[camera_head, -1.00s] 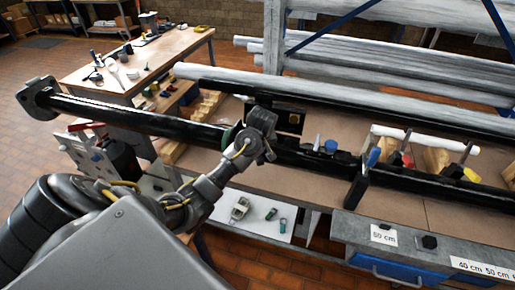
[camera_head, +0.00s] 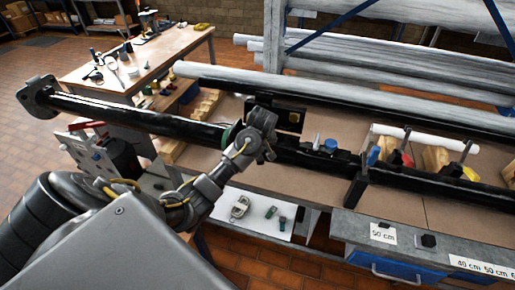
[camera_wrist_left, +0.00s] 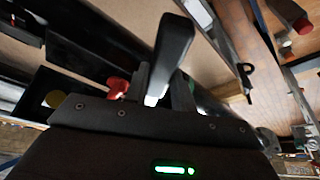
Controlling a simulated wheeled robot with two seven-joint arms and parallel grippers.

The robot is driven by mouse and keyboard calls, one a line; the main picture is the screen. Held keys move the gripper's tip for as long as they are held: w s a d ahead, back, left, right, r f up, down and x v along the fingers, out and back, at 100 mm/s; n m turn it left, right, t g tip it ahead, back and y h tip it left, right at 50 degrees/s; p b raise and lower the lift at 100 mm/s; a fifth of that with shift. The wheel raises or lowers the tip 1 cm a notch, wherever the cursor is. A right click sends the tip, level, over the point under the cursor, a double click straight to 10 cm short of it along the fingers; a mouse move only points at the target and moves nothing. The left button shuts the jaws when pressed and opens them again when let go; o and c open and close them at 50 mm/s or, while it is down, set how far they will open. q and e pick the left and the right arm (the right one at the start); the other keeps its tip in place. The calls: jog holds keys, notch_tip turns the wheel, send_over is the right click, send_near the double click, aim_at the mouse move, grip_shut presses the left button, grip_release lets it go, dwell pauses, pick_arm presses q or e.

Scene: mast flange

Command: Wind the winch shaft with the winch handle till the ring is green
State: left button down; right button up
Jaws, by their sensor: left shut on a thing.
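My left gripper (camera_head: 262,150) is over the dark mast, its fingers mostly hidden by the wrist in the head view. In the left wrist view it is shut on a black bar, the winch handle (camera_wrist_left: 174,42), which sticks out between the fingers. The winch shaft is hidden behind the gripper. A green band (camera_head: 227,136) shows around the mast just left of the gripper; I cannot tell whether it is the ring. A red round part (camera_wrist_left: 117,87) shows beside the fingers in the wrist view. My right gripper is not in view.
The long black mast (camera_head: 140,120) ends in a flange (camera_head: 37,97) at left. Grey pipes (camera_head: 350,105) lie behind it. A blue-capped part (camera_head: 331,145) sits right of the gripper. A wooden table (camera_head: 140,60) stands at back left. A drawer unit (camera_head: 430,255) is at front right.

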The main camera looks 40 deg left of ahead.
pick_arm(q)
jog(key=shift+f, duration=0.8)
dwell(0.4)
jog(key=s+a+m+t+h, duration=0.1)
jog(key=s+a+m+h, duration=0.1)
jog(key=s+a+m, duration=0.3)
jog(key=shift+s+a+m+h, duration=0.15)
jog(key=shift+a+m+h, duration=0.15)
jog(key=shift+a+m, duration=1.6)
jog(key=shift+a+n, duration=0.35)
jog(key=shift+n, duration=0.05)
